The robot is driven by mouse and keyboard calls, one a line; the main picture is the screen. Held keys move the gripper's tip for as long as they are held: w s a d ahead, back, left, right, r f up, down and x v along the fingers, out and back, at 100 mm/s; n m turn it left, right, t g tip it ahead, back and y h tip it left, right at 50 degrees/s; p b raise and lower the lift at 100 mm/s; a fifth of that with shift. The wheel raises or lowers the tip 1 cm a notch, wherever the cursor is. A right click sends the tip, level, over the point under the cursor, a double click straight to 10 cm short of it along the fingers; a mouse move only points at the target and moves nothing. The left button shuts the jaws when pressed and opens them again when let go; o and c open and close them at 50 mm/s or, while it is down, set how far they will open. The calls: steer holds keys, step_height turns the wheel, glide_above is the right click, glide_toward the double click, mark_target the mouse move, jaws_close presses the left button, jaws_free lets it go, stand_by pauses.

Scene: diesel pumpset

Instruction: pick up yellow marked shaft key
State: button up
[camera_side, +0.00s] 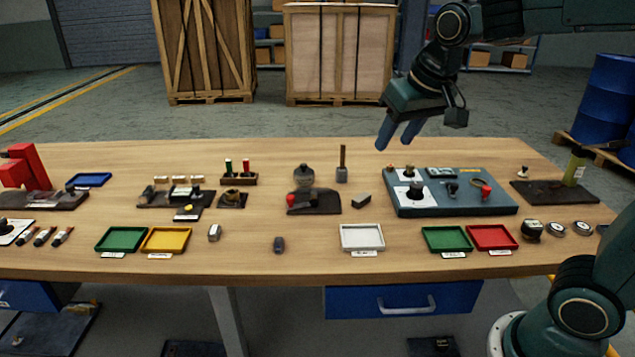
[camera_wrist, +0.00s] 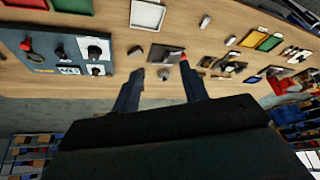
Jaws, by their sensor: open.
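A small piece with a yellow face (camera_side: 187,212) lies at the front edge of a dark fixture plate, left of centre in the side view. It looks like the yellow marked shaft key, but its shape is too small to be sure. My gripper (camera_side: 394,143) hangs above the back edge of the table, right of centre, well away from that piece. In the wrist view my gripper (camera_wrist: 162,72) has its two fingers spread, with nothing between them. The yellow patch is too small there to tell apart surely.
A blue-grey panel (camera_side: 450,207) with knobs stands below and right of my gripper. An upright wooden-handled tool (camera_side: 342,165) and a dark stand with a round top (camera_side: 303,177) are nearer. A white tray (camera_side: 362,247) and a yellow tray (camera_side: 166,250) lie in front.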

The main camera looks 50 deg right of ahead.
steer(key=w+d+f+m, duration=0.1)
steer(key=w+f+m, duration=0.1)
steer(key=w+f, duration=0.3)
steer(key=w+d+f+m+g+h, duration=0.1)
steer(key=w+f, duration=0.4)
steer(key=w, duration=0.7)
steer(key=w+d+f+m+h, duration=0.1)
steer(key=w+d+f+m, duration=0.1)
steer(key=w+f, duration=0.3)
steer(key=w+d, duration=0.1)
steer(key=w, duration=0.2)
steer(key=shift+w+m+g, duration=0.15)
steer(key=shift+m+g, duration=0.15)
steer(key=shift+d, duration=0.1)
glide_above(314, 193)
steer(key=s+a, duration=0.2)
steer(key=shift+w+d+f, duration=0.1)
steer(key=shift+w+f, duration=0.05)
steer(key=shift+f, duration=3.75)
steer(key=shift+f, duration=0.1)
steer(key=shift+x, duration=2.5)
steer(key=shift+c, duration=0.2)
